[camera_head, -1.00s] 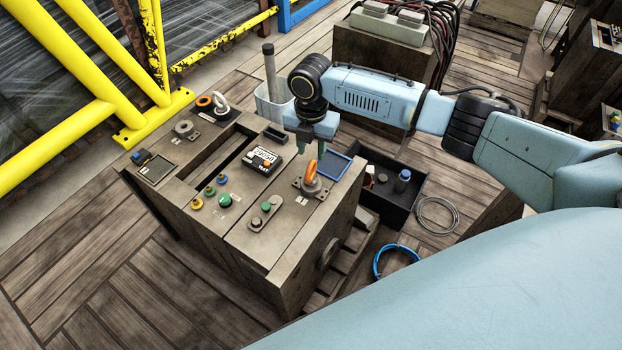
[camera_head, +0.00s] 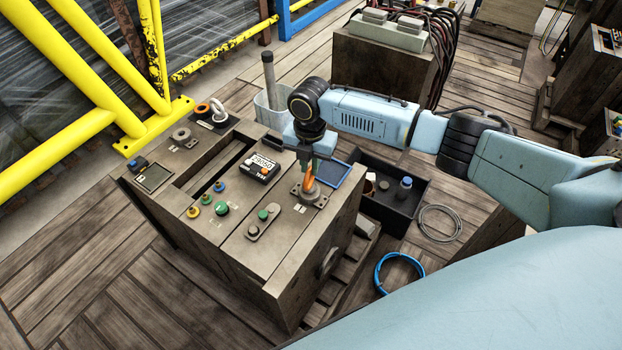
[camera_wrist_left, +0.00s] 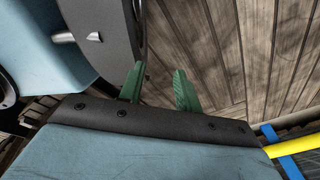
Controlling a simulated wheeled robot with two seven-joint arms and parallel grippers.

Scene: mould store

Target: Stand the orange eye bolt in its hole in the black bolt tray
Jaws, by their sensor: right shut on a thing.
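The orange eye bolt (camera_head: 309,184) stands at the right of the wooden-topped block, on a grey square plate (camera_head: 317,199). My right gripper (camera_head: 309,174) is shut on its ring from above. Whether the bolt's foot is still in the plate is too small to tell. The black bolt tray (camera_head: 226,127) is at the far corner of the block. A pale grey eye bolt (camera_head: 219,111) stands in it, beside an orange ring (camera_head: 203,109). My left gripper (camera_wrist_left: 159,72) shows only in the left wrist view, with its green fingers apart and nothing between them.
The block top (camera_head: 247,210) carries a black labelled box (camera_head: 260,167), coloured knobs and a long slot. A blue-rimmed tray (camera_head: 336,174) is just right of the right gripper. A grey bin (camera_head: 272,108) with an upright rod stands behind the block.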

